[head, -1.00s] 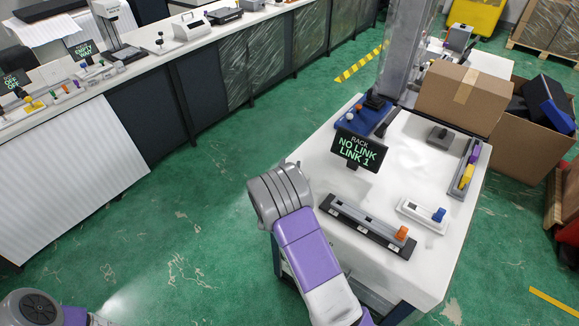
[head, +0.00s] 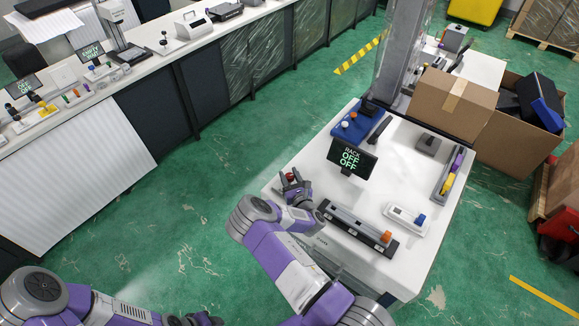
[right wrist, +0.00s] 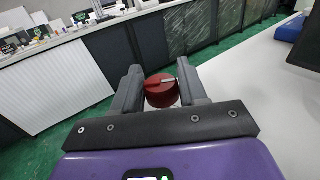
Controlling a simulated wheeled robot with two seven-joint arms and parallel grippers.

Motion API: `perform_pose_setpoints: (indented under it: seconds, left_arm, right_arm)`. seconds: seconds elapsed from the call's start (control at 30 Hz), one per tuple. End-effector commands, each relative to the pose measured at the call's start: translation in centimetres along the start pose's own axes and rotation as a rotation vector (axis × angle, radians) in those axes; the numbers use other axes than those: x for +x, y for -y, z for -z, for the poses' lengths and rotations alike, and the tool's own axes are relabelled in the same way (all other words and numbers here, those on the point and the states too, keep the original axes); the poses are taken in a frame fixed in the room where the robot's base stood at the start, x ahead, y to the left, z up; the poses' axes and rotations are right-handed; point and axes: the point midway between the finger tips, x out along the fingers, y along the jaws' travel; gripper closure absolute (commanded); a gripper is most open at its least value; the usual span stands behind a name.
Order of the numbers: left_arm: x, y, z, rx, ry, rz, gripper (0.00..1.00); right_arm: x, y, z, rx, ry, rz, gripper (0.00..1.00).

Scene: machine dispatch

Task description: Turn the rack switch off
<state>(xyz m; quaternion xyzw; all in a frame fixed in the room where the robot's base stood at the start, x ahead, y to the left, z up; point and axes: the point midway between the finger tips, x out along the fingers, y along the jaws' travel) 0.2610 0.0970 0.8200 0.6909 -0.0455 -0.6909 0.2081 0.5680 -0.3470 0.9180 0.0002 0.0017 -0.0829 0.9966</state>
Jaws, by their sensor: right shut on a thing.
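The rack switch is a red round knob (head: 291,177) at the left edge of the white table in the head view. In the right wrist view the red knob (right wrist: 160,92) has a pale bar across its face, lying nearly level. My right gripper (head: 292,183) is shut on it, with one finger (right wrist: 130,90) on each side. The rack display (head: 351,158) reads "RACK OFF OFF" in green. My left gripper (head: 206,319) is low in the head view, cut by the bottom edge; its jaws are unclear.
A long counter (head: 160,62) runs along the back left. Green floor lies between.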

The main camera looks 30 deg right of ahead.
Motion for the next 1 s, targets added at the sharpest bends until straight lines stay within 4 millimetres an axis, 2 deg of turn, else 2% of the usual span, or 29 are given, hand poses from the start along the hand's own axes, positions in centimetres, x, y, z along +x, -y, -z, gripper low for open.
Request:
perform_pose_setpoints:
  seconds: [0.03, 0.1, 0.4, 0.7, 1.0]
  left_arm:
    - [-1.5, -0.6, -0.1, 0.000, 0.000, 0.000, 0.57]
    - [-2.4, -0.9, -0.1, 0.000, 0.000, 0.000, 0.57]
    - [-5.5, -2.1, -0.2, 0.000, 0.000, 0.000, 0.57]
    - [-6.6, -2.5, -0.3, 0.000, 0.000, 0.000, 0.57]
    - [-6.7, -2.5, -0.3, 0.000, 0.000, 0.000, 0.57]
  right_arm:
    - [-0.1, 0.1, -0.4, -0.004, -0.006, -0.028, 0.88]
    - [-0.1, 0.1, -0.4, -0.003, -0.005, -0.066, 0.88]
    - [-0.1, 0.0, -0.2, -0.002, -0.003, -0.249, 0.88]
    - [-0.1, 0.0, 0.1, 0.000, 0.000, -0.451, 0.88]
    - [0.0, 0.0, 0.1, 0.000, 0.002, -0.555, 0.88]
